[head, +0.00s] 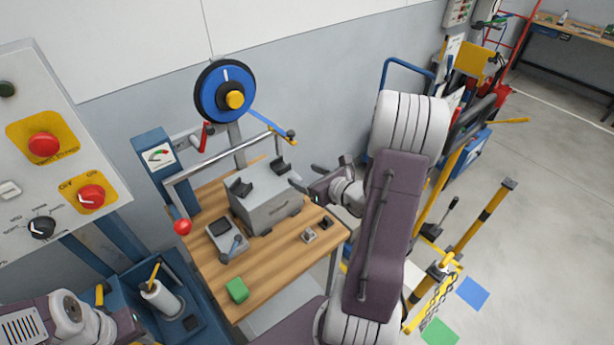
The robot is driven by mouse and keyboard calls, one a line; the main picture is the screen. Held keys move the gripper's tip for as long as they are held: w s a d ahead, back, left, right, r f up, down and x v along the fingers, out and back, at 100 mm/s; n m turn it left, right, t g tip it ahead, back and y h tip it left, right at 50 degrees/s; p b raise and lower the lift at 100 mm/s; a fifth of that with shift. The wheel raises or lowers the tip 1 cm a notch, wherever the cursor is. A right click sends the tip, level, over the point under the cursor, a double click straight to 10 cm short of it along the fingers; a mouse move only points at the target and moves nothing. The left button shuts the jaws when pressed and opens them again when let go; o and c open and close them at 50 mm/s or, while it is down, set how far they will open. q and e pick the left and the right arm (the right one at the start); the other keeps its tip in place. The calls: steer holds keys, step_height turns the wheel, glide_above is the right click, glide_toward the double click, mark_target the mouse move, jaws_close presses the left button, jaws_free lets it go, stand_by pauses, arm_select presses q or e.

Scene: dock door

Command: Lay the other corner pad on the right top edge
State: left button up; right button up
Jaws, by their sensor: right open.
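A grey carton-like box (268,211) stands on the wooden bench. One dark corner pad (239,188) sits on its left top edge. Another dark corner pad (281,166) sits on its right top edge, toward the back. My right gripper (305,173) is open and empty just right of the box's top, close to the right pad but apparently apart from it. My left arm shows only in part at the lower left, and its fingers are not visible.
A blue strap reel (225,92) with a blue strap (265,124) stands behind the bench (270,275). A metal bar frame (215,160) runs behind the box. A green block (237,290), a grey device (226,236) and small fittings (309,235) lie on the bench. Its front is partly clear.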

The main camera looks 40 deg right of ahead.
steer(key=s+a+f+n+g+y, duration=0.1)
steer(key=s+a+n+g+y, duration=0.3)
steer(key=a+n, duration=0.45)
steer(key=s+a+f+n+g+y, duration=0.25)
steer(key=a+n+g, duration=0.2)
steer(key=a, duration=0.65)
steer(key=s+a+f+n+g, duration=0.1)
steer(key=s+a+n+g, duration=0.15)
steer(key=s+n, duration=0.35)
steer(key=d+n+h, duration=0.1)
steer(key=n+h, duration=0.1)
steer(key=n, duration=0.3)
steer(key=s+d+n+h, duration=0.1)
steer(key=d+n+h, duration=0.1)
steer(key=n, duration=0.3)
steer(key=d+n+g+h, duration=0.1)
steer(key=d+n+h, duration=0.1)
steer(key=n, duration=0.4)
steer(key=shift+s+d+f+h, duration=0.15)
steer(key=shift+s+f+h, duration=0.2)
steer(key=shift+h, duration=0.3)
steer(key=shift+f, duration=0.1)
steer(key=shift+c, duration=0.4)
